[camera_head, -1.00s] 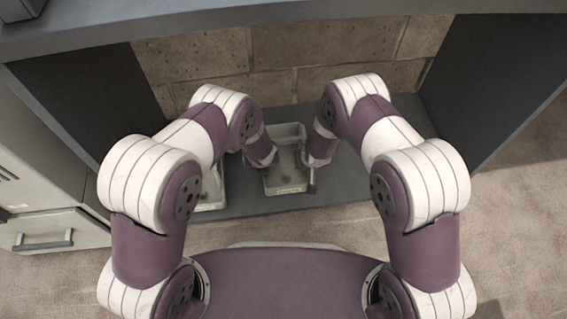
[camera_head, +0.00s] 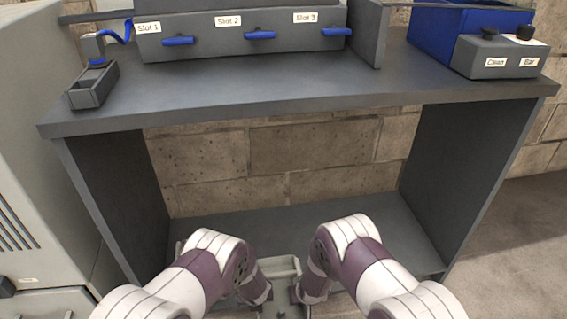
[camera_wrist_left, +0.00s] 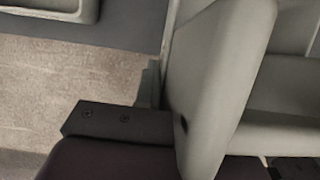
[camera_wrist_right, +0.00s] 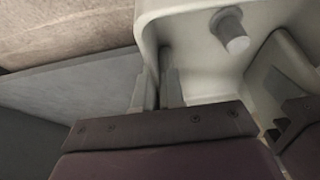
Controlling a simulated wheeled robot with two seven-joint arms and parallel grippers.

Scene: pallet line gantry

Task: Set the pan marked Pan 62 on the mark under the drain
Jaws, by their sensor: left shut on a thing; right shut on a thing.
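A light grey rectangular pan (camera_head: 281,264) is between my two grippers, low in the head view, at the lower shelf; I cannot tell if it is lifted. Its label cannot be read now. My left gripper (camera_head: 262,300) is shut on the pan's left side; its wall fills much of the left wrist view (camera_wrist_left: 222,85). My right gripper (camera_wrist_right: 157,92) is shut on the pan's opposite wall, with a round peg (camera_wrist_right: 232,32) inside the pan. A bent spout (camera_head: 93,48) with a blue hose stands above a small dark open trough (camera_head: 93,87) on the bench top. No mark shows there.
The bench top (camera_head: 260,85) overhangs the lower shelf (camera_head: 385,215), between two side panels (camera_head: 115,190). Slot 1, Slot 2 and Slot 3 drawers (camera_head: 260,38) stand on top. A box with knobs (camera_head: 500,57) is at right. Another pan (camera_wrist_left: 45,8) shows in the left wrist view.

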